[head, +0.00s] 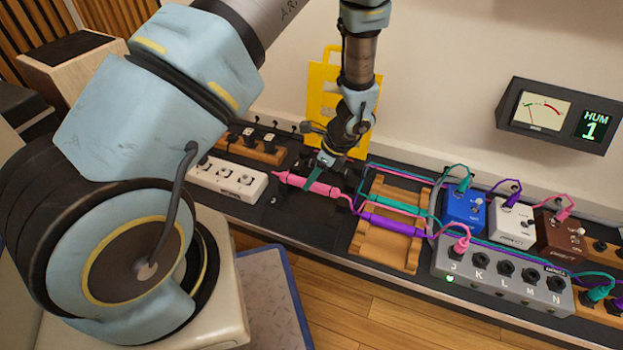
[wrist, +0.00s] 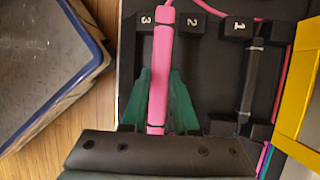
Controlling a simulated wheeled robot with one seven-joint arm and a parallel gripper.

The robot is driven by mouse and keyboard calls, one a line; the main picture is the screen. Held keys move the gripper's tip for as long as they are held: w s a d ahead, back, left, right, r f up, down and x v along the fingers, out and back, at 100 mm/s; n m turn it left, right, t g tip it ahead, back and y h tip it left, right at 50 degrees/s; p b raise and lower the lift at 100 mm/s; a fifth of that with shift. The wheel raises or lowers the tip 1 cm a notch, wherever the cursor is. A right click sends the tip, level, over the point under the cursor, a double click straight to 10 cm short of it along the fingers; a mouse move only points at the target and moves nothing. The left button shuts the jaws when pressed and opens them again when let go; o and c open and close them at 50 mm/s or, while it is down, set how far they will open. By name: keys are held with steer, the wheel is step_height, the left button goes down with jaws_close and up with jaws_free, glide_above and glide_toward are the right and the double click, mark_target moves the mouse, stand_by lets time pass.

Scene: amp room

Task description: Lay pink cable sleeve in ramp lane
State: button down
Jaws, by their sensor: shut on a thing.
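My gripper (head: 316,175) is shut on the pink cable sleeve (head: 296,181), with one green finger on each side. In the wrist view the pink sleeve (wrist: 163,45) runs lengthwise between the fingers (wrist: 158,98), over the slot marked 3 of a black holder (wrist: 205,65). I cannot tell whether the sleeve touches the holder. A pink cable leads from the sleeve towards the wooden ramp (head: 372,255), on the right in the head view. A teal sleeve (head: 393,205) and a purple sleeve (head: 391,224) lie across the ramp.
A grey box (head: 500,285) with sockets J to N and several pedals, including a blue one (head: 465,212), stand right of the ramp. A meter (head: 560,115) hangs on the wall.

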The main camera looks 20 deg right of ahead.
steer(key=shift+f+b, duration=2.2)
steer(key=shift+f, duration=0.35)
steer(key=shift+f+b, duration=0.7)
steer(key=shift+f, duration=1.1)
steer(key=c, duration=0.6)
jaws_free()
steer(key=p+v, duration=0.4)
steer(key=v, duration=0.6)
steer(key=shift+r, duration=0.4)
steer(key=shift+d, duration=0.1)
